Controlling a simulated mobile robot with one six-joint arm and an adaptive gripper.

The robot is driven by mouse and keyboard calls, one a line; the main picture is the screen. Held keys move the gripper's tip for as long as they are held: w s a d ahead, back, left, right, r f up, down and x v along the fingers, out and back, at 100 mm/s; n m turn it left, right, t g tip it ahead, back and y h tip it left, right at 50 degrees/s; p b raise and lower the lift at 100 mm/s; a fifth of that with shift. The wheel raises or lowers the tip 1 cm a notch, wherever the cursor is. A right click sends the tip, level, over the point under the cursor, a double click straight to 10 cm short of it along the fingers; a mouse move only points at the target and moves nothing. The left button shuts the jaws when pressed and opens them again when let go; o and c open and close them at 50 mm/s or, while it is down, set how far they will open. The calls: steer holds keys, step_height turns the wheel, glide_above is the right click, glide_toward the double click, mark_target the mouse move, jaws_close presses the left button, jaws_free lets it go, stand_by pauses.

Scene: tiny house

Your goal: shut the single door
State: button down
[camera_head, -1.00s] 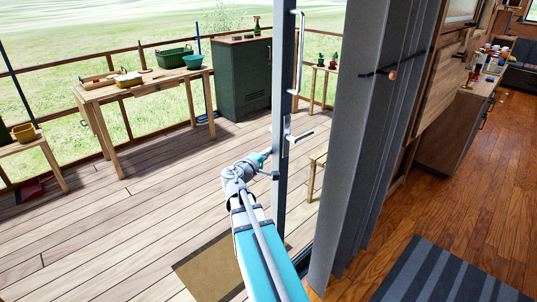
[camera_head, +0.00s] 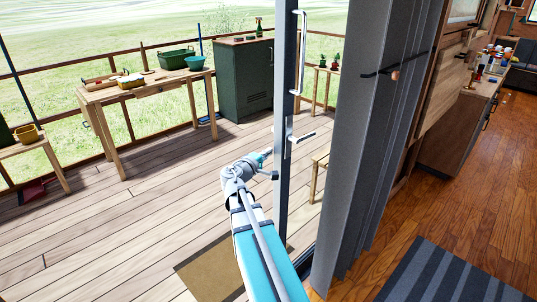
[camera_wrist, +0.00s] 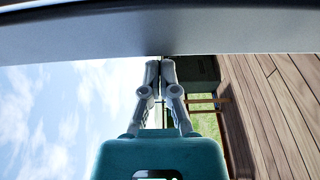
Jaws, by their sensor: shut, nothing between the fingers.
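The single door (camera_head: 283,120) stands open over the deck, seen nearly edge-on as a narrow grey frame in the head view. It has a long white pull handle (camera_head: 301,50) and a lever handle (camera_head: 301,138). My gripper (camera_head: 268,152) is beside the door frame at about lever height, on its left; I cannot tell whether it touches. In the wrist view my gripper (camera_wrist: 160,65) has its fingertips together and empty, close to a grey bar of the door (camera_wrist: 160,28) that crosses the top of the picture. The fingertips meet that bar's lower edge in the picture.
A grey curtain (camera_head: 365,130) hangs right of the door. A doormat (camera_head: 215,270) lies on the deck. A wooden table (camera_head: 150,85) and a green cabinet (camera_head: 245,80) stand farther out. A striped rug (camera_head: 450,275) lies indoors. The deck's middle is clear.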

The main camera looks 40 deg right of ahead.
steer(key=s+v, duration=0.1)
steer(key=v, duration=0.7)
steer(key=shift+s, duration=0.4)
steer(key=shift+d, duration=0.1)
steer(key=s+a+f+m+g+y, duration=0.25)
steer(key=a+f+y, duration=0.65)
steer(key=a+f, duration=0.45)
steer(key=s+a+f+g+y, duration=0.1)
steer(key=a+f+y, duration=0.25)
steer(key=a, duration=0.45)
steer(key=s+a+f+g+y, duration=0.2)
steer(key=a+y, duration=0.3)
steer(key=a, duration=0.3)
step_height(320, 180, up, 20)
steer(key=p, duration=1.9)
steer(key=shift+w+f+m, duration=0.2)
steer(key=shift+m, duration=0.15)
